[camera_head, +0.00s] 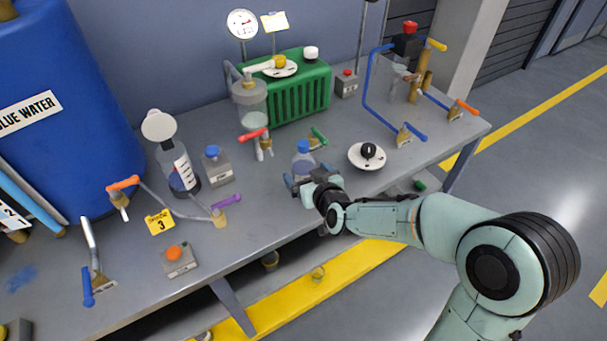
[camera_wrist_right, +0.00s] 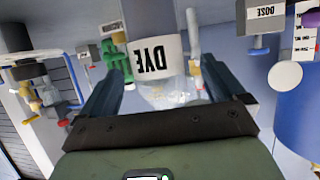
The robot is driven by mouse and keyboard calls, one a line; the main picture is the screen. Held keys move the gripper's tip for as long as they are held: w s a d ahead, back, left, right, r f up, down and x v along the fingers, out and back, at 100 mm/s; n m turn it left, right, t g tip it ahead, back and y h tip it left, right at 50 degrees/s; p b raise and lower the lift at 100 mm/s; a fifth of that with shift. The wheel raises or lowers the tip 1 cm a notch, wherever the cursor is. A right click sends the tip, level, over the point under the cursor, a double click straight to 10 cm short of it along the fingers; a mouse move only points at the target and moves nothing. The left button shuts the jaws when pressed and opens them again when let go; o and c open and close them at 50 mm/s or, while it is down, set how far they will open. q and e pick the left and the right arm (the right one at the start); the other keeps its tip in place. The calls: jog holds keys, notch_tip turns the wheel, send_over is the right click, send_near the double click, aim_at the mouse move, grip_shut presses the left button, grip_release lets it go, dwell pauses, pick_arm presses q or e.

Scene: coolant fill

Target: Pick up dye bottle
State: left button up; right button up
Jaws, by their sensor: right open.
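The dye bottle (camera_head: 303,155), clear with a blue cap, stands upright on the grey workbench (camera_head: 330,197). Its white DYE label (camera_wrist_right: 158,60) faces the right wrist camera and appears upside down there. My right gripper (camera_head: 305,184) reaches in from the right at the bench's front edge. Its two blue fingers are open, one on each side of the bottle in the wrist view (camera_wrist_right: 160,92). I cannot tell whether either finger touches the bottle. The lower part of the bottle is hidden behind the gripper in the head view. My left gripper is not in view.
A white round dish with a black knob (camera_head: 367,156) is right of the bottle. Red-handled (camera_head: 255,135) and green-handled (camera_head: 318,136) valves stand behind it. A grey box with a blue button (camera_head: 217,166) is to the left. The green ribbed tank (camera_head: 298,92) stands at the back.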

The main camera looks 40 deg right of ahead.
aim_at(306, 148)
jog(key=x, duration=0.4)
jog(key=shift+d+f, duration=0.1)
jog(key=c, duration=1.4)
notch_tip(306, 148, up, 8)
jog(key=p, duration=0.3)
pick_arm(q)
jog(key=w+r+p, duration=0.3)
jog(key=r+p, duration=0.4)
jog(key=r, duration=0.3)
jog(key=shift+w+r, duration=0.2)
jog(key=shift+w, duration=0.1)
pick_arm(e)
notch_tip(306, 148, up, 12)
